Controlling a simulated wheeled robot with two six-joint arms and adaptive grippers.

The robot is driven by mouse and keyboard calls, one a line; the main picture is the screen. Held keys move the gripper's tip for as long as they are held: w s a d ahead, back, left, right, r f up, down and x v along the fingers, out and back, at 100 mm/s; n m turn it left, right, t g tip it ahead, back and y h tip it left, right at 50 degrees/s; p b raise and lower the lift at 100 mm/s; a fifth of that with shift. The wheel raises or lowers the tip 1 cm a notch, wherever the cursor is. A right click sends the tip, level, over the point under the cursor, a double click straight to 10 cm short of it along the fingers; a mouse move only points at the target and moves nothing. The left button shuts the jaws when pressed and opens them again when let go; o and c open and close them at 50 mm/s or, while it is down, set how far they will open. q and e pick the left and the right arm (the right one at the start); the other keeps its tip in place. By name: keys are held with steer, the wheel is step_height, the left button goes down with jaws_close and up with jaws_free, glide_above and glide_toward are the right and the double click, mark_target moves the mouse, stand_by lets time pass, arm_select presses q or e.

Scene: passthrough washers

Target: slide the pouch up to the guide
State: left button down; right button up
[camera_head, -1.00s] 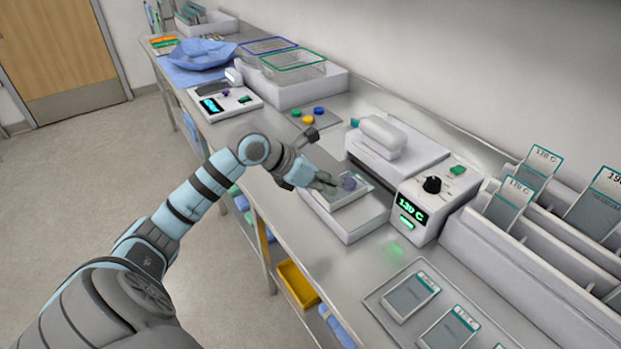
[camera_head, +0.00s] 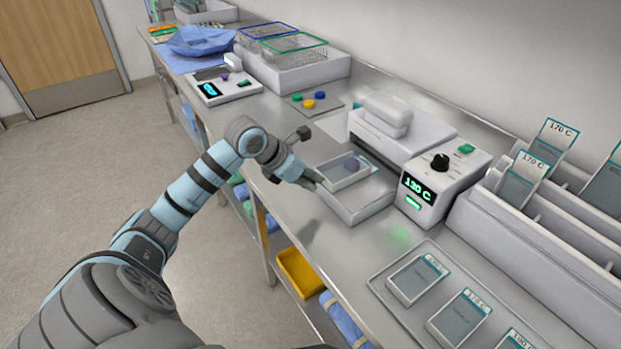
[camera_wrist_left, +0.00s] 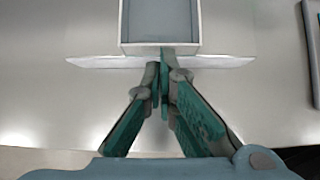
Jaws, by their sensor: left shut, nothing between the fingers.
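The pouch (camera_head: 341,180) is a pale, shallow rectangular piece with a teal strip, lying flat on a white platform (camera_head: 362,208) in front of the sealing machine (camera_head: 425,137). A purple round item (camera_head: 352,164) sits on it. My left gripper (camera_head: 317,182) is shut and empty at the near side of the pouch. In the left wrist view its fingertips (camera_wrist_left: 160,68) meet at the near edge of a white-rimmed rectangle (camera_wrist_left: 159,45). I cannot tell whether they touch it. I cannot pick out the guide with certainty. My right gripper is not in view.
A tray of labelled pouches (camera_head: 415,280) lies nearer right, with a card rack (camera_head: 530,240) behind. Coloured buttons (camera_head: 308,103) lie on a pad further back.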

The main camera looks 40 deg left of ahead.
mark_target(331, 173)
arm_select(q)
steer(key=shift+w+d, duration=0.25)
steer(key=shift+w, duration=0.55)
steer(key=shift+w+d, duration=0.25)
steer(key=shift+w, duration=0.6)
steer(key=shift+w+d, duration=0.25)
steer(key=shift+w, duration=0.55)
steer(key=p+v, duration=0.2)
steer(key=v, duration=0.2)
steer(key=shift+w+a+r+p, duration=0.1)
steer(key=shift+r+p, duration=0.2)
steer(key=shift+p, duration=0.05)
steer(key=shift+s+r, duration=0.2)
steer(key=shift+s, duration=0.15)
